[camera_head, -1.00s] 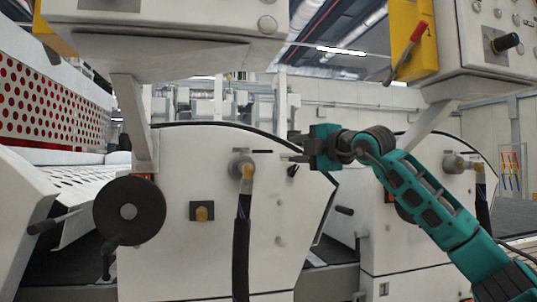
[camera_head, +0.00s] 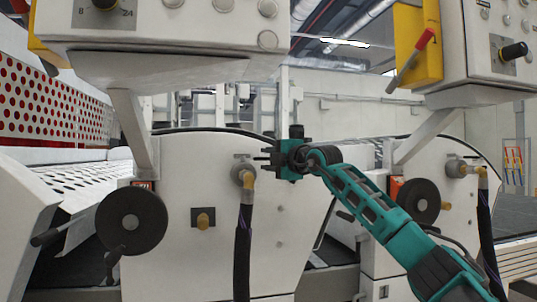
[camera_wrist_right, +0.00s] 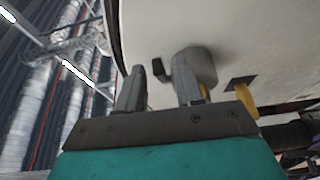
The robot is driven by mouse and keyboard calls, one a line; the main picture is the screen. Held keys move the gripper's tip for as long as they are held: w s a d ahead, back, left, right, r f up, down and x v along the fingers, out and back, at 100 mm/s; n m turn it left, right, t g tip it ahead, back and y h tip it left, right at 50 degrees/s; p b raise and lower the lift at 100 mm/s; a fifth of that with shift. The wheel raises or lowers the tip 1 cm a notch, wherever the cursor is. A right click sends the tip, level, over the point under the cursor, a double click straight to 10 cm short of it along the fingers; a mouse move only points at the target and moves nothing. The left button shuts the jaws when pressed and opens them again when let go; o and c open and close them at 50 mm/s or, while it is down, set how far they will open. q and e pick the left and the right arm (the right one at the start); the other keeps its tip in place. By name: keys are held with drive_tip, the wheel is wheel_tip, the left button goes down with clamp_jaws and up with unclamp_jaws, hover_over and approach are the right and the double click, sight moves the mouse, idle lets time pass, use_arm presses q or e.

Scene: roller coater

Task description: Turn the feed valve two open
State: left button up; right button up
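A grey round valve fitting (camera_head: 243,168) with a brass elbow and a black hose sits on the white panel of the nearer machine unit. My right gripper (camera_head: 265,158) is just right of it, fingers pointing left at it. In the right wrist view the two fingers (camera_wrist_right: 160,82) are apart. A small black lever (camera_wrist_right: 159,69) on the grey fitting (camera_wrist_right: 198,65) shows between them; I cannot tell whether they touch it. A similar fitting (camera_head: 457,168) is on the right unit. No label shows which valve is number two. My left gripper is out of view.
A black handwheel (camera_head: 131,222) and a brass knob on a dark plate (camera_head: 203,218) are on the nearer panel. Control boxes (camera_head: 155,35) overhang at upper left and upper right.

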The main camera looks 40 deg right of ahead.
drive_tip(key=shift+w, duration=0.3)
drive_tip(key=shift+c, duration=0.3)
clamp_jaws()
